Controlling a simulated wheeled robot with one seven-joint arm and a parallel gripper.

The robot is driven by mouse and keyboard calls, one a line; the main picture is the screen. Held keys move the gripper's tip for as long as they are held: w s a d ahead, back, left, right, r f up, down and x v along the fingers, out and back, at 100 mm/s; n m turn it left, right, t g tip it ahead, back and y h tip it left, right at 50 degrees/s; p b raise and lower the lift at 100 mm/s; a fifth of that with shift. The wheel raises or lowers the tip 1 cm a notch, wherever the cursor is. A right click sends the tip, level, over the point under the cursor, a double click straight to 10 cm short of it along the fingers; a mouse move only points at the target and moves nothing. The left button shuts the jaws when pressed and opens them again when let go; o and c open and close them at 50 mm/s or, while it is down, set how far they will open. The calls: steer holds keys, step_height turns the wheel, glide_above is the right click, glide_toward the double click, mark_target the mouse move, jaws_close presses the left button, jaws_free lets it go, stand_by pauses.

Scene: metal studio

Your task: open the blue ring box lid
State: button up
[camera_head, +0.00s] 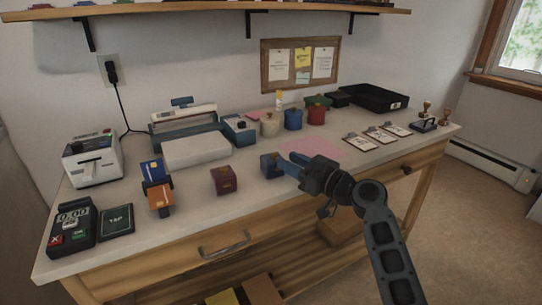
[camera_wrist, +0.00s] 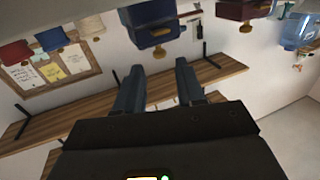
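The blue ring box (camera_head: 268,164) stands on the light tabletop, left of the middle of the head view. Its lid looks closed. In the wrist view the blue ring box (camera_wrist: 152,24) appears upside down at the top, with a gold clasp (camera_wrist: 157,50) on its front. My gripper (camera_head: 286,161) reaches in from the right, with its blue-grey fingers close to the right side of the box. In the wrist view my gripper (camera_wrist: 157,66) is open and empty, its fingertips spread just short of the clasp. Whether a finger touches the box I cannot tell.
A maroon box (camera_head: 224,181) stands to the left of the blue one. Card stands (camera_head: 157,189) and a payment terminal (camera_head: 73,228) are further left. Lidded pots (camera_head: 293,119) stand behind. A pink mat (camera_head: 309,148) lies behind my gripper. The tabletop in front is clear.

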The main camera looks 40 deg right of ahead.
mark_target(277, 155)
steer(key=shift+w+a, duration=0.1)
steer(key=shift+w, duration=3.05)
steer(key=shift+c, duration=0.4)
jaws_close()
